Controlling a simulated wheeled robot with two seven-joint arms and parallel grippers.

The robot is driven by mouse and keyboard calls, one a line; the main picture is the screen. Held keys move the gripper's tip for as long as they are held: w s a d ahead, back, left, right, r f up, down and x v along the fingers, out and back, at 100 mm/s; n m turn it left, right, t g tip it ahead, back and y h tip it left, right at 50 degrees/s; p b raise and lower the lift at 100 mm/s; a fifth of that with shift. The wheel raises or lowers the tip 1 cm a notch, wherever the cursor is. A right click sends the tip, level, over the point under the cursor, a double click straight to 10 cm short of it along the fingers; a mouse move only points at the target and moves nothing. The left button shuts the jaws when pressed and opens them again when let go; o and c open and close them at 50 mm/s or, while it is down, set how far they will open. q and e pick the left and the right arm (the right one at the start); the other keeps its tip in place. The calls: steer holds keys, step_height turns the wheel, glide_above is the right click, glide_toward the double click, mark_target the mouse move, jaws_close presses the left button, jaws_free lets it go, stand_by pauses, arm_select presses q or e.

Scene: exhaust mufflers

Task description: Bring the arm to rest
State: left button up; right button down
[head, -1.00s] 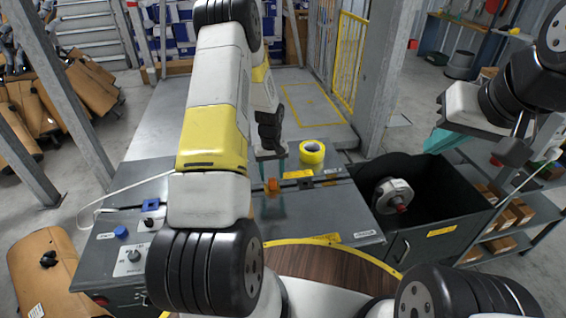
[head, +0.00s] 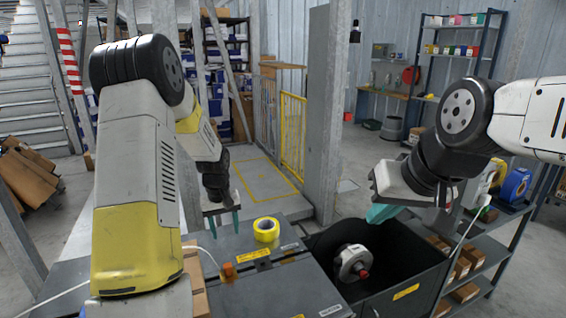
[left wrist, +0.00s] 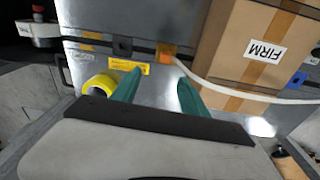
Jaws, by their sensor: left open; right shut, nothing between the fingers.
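My left gripper (head: 224,224) hangs over the grey machine bench (head: 285,285) in the head view, just left of a yellow tape roll (head: 266,229). Its teal fingers are apart with nothing between them. The left wrist view shows the same open gripper (left wrist: 157,92) above the bench, between the tape roll (left wrist: 100,86) and a cardboard box (left wrist: 238,48) marked FIRM. My right gripper (head: 381,213) is shut and empty above the black bin at the right. A silver round part with a red end (head: 349,265) lies in that bin.
The black bin (head: 405,268) adjoins the bench's right side. A shelf rack (head: 490,262) with small boxes stands right of it. The cardboard box (head: 196,278) is partly hidden behind my left arm. A grey post (head: 324,130) rises behind the bench.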

arm_select(q)
steer(key=s+d+r+m+t, duration=0.15)
steer(key=s+r, duration=0.35)
steer(key=r, duration=0.7)
steer(key=s+d+r+m+t+h, duration=0.1)
steer(key=s+d+r+t, duration=0.1)
steer(key=s+r, duration=0.5)
steer(key=s+d+r+m+t+h, duration=0.1)
steer(key=s+d+r, duration=0.3)
steer(key=s, duration=1)
step_height(320, 180, up, 3)
steer(key=shift+d+f+m+t, duration=0.2)
steer(key=shift+m+t, duration=0.15)
steer(key=shift+m, duration=0.4)
